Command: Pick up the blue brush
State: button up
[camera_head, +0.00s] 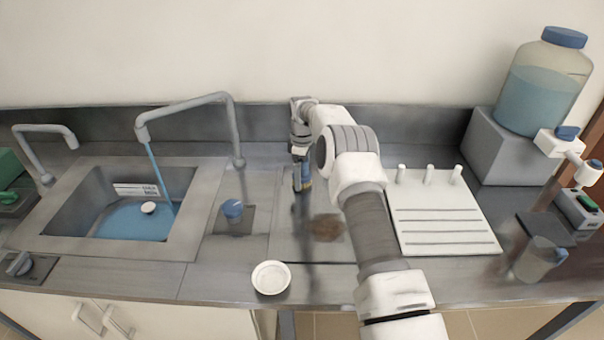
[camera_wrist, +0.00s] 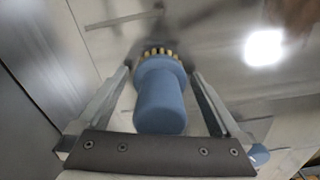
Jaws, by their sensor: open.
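The blue brush (camera_wrist: 158,100) shows in the wrist view, with a thick blue handle toward the camera and a ring of pale bristles at its far end. My gripper (camera_wrist: 161,78) is open, with one finger on each side of the brush and visible gaps between fingers and handle. In the head view my gripper (camera_head: 302,178) points down over the counter right of the sink. A small blue patch of the brush (camera_head: 307,183) shows at the fingers; the rest is hidden there.
A white dish (camera_head: 271,278) sits near the front edge. A white pegged rack (camera_head: 445,225) and a large water bottle (camera_head: 540,90) stand at right. A brown patch (camera_head: 327,228) lies near my gripper.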

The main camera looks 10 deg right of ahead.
jog(key=c, duration=1.3)
jog(key=shift+r, duration=0.5)
notch_tip(320, 180, up, 3)
jog(key=shift+s+d+r, duration=0.1)
jog(key=shift+r, duration=0.1)
jog(key=s+d+r, duration=0.1)
jog(key=s+r, duration=0.1)
jog(key=s, duration=0.1)
jog(key=s+d+r+b, duration=0.1)
jog(key=s+d+r, duration=0.1)
jog(key=s, duration=0.2)
jog(key=s+d+r, duration=0.1)
jog(key=s+r, duration=0.1)
jog(key=s, duration=0.1)
jog(key=shift+s+d+r, duration=0.2)
jog(key=shift+d+r, duration=0.1)
jog(key=shift+d, duration=0.05)
